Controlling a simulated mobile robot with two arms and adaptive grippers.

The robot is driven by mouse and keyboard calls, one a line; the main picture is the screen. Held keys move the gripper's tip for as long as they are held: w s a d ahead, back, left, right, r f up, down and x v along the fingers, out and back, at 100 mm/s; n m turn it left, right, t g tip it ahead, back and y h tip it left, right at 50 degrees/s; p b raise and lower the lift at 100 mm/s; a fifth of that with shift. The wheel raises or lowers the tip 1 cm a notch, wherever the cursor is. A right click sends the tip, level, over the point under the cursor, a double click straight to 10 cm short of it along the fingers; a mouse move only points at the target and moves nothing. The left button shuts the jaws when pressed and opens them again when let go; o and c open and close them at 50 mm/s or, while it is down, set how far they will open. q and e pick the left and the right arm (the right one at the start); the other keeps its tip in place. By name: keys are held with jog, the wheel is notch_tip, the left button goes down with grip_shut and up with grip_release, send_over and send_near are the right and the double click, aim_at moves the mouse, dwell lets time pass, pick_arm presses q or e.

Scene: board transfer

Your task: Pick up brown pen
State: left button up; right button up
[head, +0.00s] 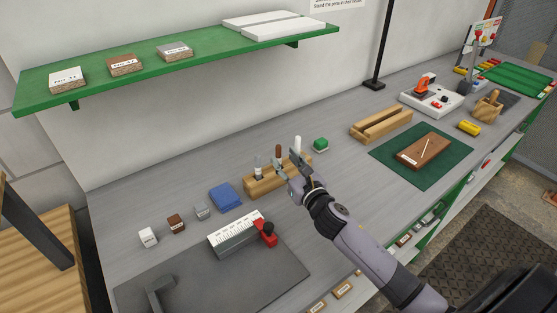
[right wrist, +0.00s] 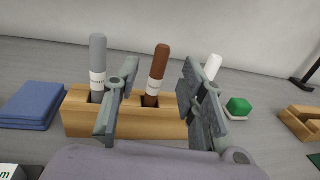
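The brown pen (right wrist: 157,72) stands upright in the middle hole of a wooden pen holder (right wrist: 82,120), with a white label on its side. A grey pen (right wrist: 98,62) stands to its left and a white pen (right wrist: 213,66) to its right. In the head view the brown pen (head: 278,152) shows above the holder (head: 262,185). My right gripper (right wrist: 153,100) is open in the right wrist view, with one finger on each side of the brown pen in the picture. It also shows in the head view (head: 289,168), close to the holder. My left gripper is not in view.
A folded blue cloth (head: 225,197) lies left of the holder and a green block (head: 320,145) to its right. A ruler fixture with a red clamp (head: 268,234) lies in front. A green shelf (head: 190,70) hangs above the bench. A green mat (head: 380,153) lies farther right.

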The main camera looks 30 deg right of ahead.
aim_at(280, 151)
jog(key=w, duration=0.2)
jog(key=w+p, duration=0.1)
jog(key=w, duration=0.1)
jog(key=shift+r, duration=0.4)
jog(key=shift+w+f, duration=0.1)
jog(key=shift+w, duration=0.3)
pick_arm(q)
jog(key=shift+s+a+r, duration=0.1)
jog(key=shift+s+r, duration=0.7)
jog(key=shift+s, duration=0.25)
pick_arm(e)
jog(key=shift+c, duration=0.5)
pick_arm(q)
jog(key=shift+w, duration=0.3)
pick_arm(e)
grip_shut()
